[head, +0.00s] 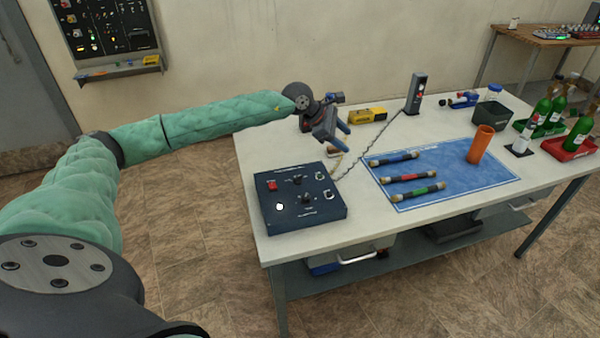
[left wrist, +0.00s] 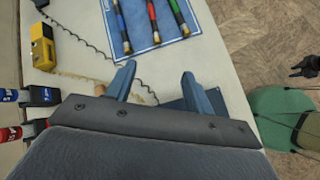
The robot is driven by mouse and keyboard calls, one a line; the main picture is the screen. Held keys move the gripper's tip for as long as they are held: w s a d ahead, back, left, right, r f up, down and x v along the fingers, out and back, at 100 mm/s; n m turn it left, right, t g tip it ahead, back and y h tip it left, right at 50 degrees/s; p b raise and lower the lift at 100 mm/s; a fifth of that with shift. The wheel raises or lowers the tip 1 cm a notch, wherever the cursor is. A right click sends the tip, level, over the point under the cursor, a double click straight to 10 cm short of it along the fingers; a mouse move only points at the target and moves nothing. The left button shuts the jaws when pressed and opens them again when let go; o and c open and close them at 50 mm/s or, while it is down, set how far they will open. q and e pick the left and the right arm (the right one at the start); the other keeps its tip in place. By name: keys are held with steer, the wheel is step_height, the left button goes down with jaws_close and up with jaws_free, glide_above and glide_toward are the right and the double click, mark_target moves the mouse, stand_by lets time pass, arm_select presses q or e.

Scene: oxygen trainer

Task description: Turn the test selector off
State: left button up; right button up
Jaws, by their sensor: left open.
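The dark blue control box (head: 270,218) sits at the near left of the table in the head view. It has a red button, two dark knobs and small switches. I cannot tell which knob is the test selector; the labels are too small to read. My left gripper (head: 335,132) is open and empty, above the table beyond the box and apart from it. In the left wrist view the fingers of my left gripper (left wrist: 158,74) are spread, and the box (left wrist: 217,101) is mostly hidden behind them. A small dark shape at the right edge there looks like my right gripper (left wrist: 306,68).
A coiled black cable runs from the box to an upright dark device (head: 416,94). A yellow meter (head: 367,116) lies behind the gripper. A blue mat (head: 450,165) with several coloured tubes and an orange cylinder (head: 481,145) lies right of the box. Green bottles (head: 541,110) stand far right.

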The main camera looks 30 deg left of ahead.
arm_select(q)
steer(key=s+a+f+m+g+y, duration=0.3)
steer(key=a+f+y, duration=0.15)
steer(key=a, duration=0.25)
steer(key=m+g+y, duration=0.2)
steer(key=g, duration=0.1)
glide_above(298, 176)
steer(key=shift+s+f, duration=0.1)
steer(key=shift+f, duration=0.9)
step_height(298, 176, down, 7)
steer(key=p, duration=0.3)
steer(key=shift+f, duration=0.1)
arm_select(e)
step_height(298, 176, down, 10)
steer(key=d+t, duration=0.1)
steer(key=shift+s+r+t, duration=0.25)
steer(key=shift+s+t, duration=0.05)
steer(key=shift+s, duration=0.1)
steer(key=shift+d, duration=0.1)
arm_select(q)
steer(key=c, duration=1)
